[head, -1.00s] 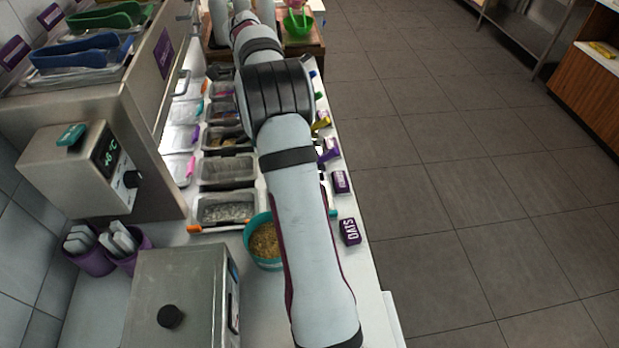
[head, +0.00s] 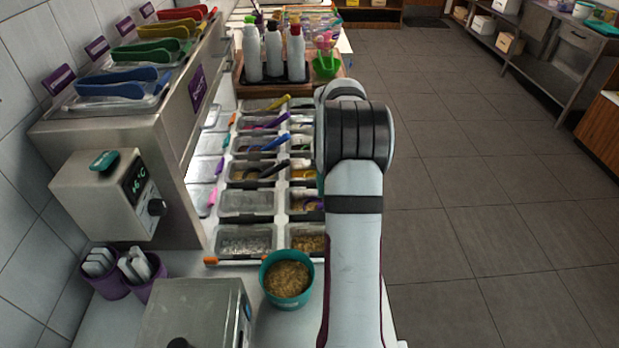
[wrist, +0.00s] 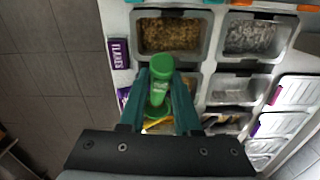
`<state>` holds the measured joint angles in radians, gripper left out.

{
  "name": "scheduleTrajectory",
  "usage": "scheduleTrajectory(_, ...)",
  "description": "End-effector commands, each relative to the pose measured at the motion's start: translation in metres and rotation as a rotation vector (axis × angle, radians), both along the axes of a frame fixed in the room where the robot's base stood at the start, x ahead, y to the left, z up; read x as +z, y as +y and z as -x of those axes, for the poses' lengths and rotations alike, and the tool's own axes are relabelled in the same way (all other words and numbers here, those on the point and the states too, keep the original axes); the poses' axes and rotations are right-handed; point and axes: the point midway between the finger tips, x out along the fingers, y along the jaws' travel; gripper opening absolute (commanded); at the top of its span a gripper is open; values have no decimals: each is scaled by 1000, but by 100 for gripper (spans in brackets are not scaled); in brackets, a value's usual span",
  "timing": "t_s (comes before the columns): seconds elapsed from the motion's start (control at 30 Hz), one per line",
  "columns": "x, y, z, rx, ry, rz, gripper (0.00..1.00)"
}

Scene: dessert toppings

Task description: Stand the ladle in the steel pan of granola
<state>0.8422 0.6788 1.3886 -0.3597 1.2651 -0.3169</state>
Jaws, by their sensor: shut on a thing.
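A green ladle (wrist: 160,92) is between the two teal fingers of my gripper (wrist: 161,97) in the wrist view, and the fingers are shut on it. Its thick green end shows above the fingers and a round green part lies lower in the picture. A steel pan of brown, crumbly topping that looks like granola (wrist: 170,35) is just beyond the ladle in the wrist view. What seems the same pan (head: 308,243) shows in the head view, partly behind my arm. The ladle is apart from this topping. In the head view my arm hides the gripper and ladle.
A teal tub of oat-like topping (head: 287,278) stands in front of the pans. A pan of grey-white topping (wrist: 253,36) is beside the granola-like pan. Several coloured utensils (head: 264,146) rest in farther pans. A purple FLAKES card (wrist: 118,52) lies alongside. The floor at right is clear.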

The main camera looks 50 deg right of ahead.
Motion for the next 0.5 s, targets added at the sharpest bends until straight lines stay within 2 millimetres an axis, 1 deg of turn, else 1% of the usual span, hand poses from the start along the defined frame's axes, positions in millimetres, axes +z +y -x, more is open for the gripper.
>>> scheduleTrajectory(0.1, -7, -7, 19, 354, 4, -2, 0)
scheduleTrajectory(0.3, -19, -15, 49, 968, 8, -7, 0)
scheduleTrajectory(0.4, -23, -17, 60, 1205, 11, -9, 0)
scheduleTrajectory(0.5, -26, -18, 68, 1367, 12, -12, 0)
